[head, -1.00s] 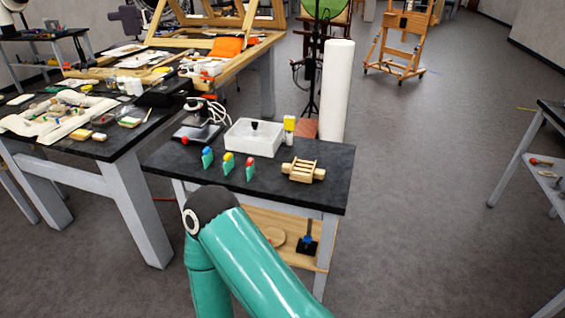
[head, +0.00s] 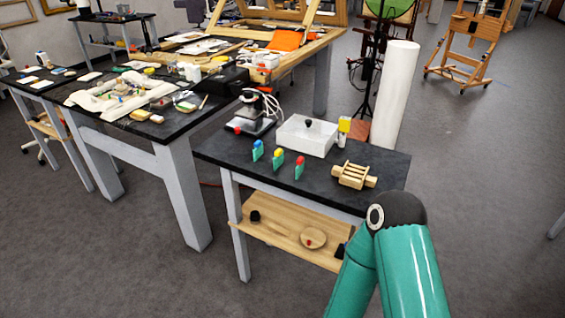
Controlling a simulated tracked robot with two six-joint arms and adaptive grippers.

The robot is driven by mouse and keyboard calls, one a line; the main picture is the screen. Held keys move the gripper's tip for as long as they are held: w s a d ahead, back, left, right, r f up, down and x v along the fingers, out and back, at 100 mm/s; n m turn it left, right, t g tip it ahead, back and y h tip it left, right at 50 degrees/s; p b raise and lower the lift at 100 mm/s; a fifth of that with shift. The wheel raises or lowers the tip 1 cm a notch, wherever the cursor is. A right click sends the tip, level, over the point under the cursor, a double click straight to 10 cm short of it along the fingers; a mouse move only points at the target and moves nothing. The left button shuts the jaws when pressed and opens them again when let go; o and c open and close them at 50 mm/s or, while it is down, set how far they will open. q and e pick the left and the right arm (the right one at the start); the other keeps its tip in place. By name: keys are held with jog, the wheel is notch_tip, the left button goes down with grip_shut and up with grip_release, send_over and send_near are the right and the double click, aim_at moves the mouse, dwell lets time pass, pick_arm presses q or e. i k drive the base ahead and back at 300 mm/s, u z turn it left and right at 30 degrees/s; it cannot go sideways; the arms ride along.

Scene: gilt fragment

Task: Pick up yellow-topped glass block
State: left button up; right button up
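A small teal, glassy-looking block with a yellow top (head: 278,160) stands upright on the near part of the small black-topped table (head: 225,153). It is the middle one of three similar blocks. The blue-topped block (head: 258,150) stands to its left and the red-topped block (head: 299,169) to its right, both apart from it. A teal link of my arm rises from the bottom right, in front of the table's right side. Neither of my grippers is in view.
Behind the blocks stand a white open box (head: 306,137), a yellow-topped white item (head: 344,130) and a dark device (head: 255,112) with cables. A wooden frame piece (head: 354,175) lies right of them. A cluttered table (head: 150,130) is on the left. Floor is clear at right.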

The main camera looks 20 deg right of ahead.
aim_at(278, 160)
jog(key=z, duration=0.35)
jog(key=i, duration=1.05)
jog(key=u, duration=0.35)
